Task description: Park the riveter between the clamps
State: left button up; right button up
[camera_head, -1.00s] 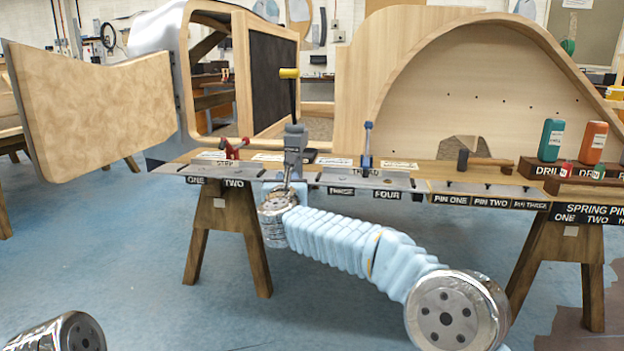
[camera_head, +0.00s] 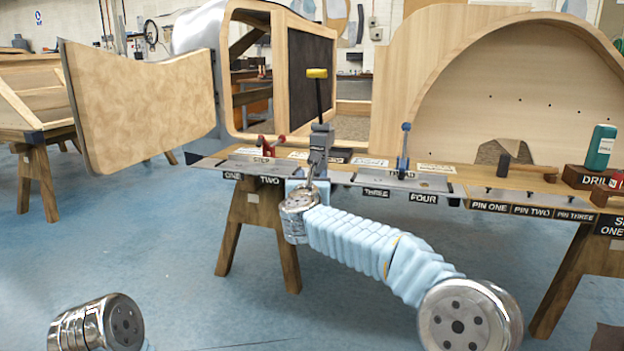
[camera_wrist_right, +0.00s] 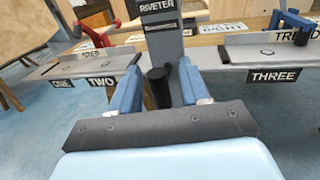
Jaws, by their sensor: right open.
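The riveter (camera_head: 321,138) is a grey upright tool with a black lever and a yellow grip on top. It stands upright at the bench's front edge, between the red clamp (camera_head: 266,146) and the blue clamp (camera_head: 403,152). In the right wrist view its labelled grey body (camera_wrist_right: 165,42) rises just beyond my blue fingers. My right gripper (camera_wrist_right: 158,90) is open, with one finger on each side of the riveter's lower part; its base is partly hidden. The red clamp (camera_wrist_right: 110,24) and blue clamp (camera_wrist_right: 303,36) also show there. My left gripper is out of view.
The bench has steel plates labelled ONE, TWO (camera_head: 251,166) and THREE, FOUR (camera_head: 400,182). Wooden bodyframes stand behind. The blue floor (camera_head: 210,290) in front is clear.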

jog(key=shift+s, duration=0.1)
jog(key=shift+s, duration=0.25)
jog(key=s+a+b, duration=0.1)
jog(key=s+b, duration=0.1)
jog(key=s, duration=1.1)
jog(key=shift+b, duration=0.4)
jog(key=shift+a, duration=0.1)
